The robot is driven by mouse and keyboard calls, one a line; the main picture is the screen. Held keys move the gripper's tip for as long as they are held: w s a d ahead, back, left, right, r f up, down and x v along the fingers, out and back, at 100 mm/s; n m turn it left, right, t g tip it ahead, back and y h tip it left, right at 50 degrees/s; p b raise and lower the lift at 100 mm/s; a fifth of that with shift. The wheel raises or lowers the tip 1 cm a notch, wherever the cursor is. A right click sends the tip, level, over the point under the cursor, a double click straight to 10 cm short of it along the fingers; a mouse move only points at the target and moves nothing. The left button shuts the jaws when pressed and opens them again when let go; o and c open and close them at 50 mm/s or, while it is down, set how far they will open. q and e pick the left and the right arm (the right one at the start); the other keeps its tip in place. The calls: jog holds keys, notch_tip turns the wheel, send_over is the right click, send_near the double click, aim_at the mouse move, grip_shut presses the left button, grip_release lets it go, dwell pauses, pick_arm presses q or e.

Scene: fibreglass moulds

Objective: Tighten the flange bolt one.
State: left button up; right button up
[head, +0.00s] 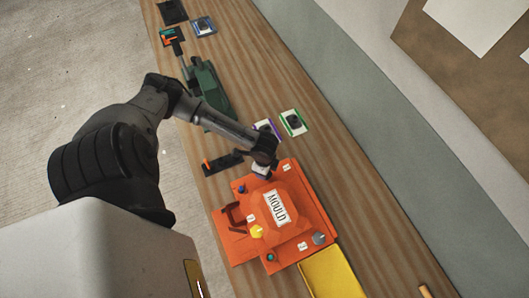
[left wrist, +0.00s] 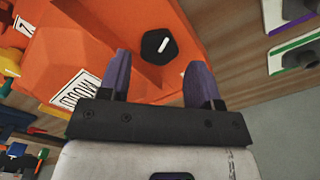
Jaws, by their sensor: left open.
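The orange mould (head: 268,205) lies on the wooden bench, with a white MOULD label (head: 278,207) and small white number tags. In the left wrist view a dark hexagonal bolt head (left wrist: 152,50) with a white line on it sits on the orange surface (left wrist: 90,45). My left gripper (left wrist: 160,62) is open, its two purple-grey fingers on either side of that bolt head, with gaps showing. I cannot read a number beside this bolt. In the head view my left gripper (head: 262,170) is at the mould's far edge and hides the bolt. My right gripper is not in view.
A yellow knob (head: 257,231) and a grey knob (head: 318,238) stand on the mould. A yellow tray (head: 332,274) is at its near side. Green-edged (head: 293,122) and purple-edged pads lie beyond the gripper. A dark green object (head: 208,98) lies under my left arm. Bare bench lies right.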

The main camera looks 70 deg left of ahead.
pick_arm(q)
notch_tip(320, 180, up, 10)
jog(key=shift+r, duration=0.15)
dwell(0.3)
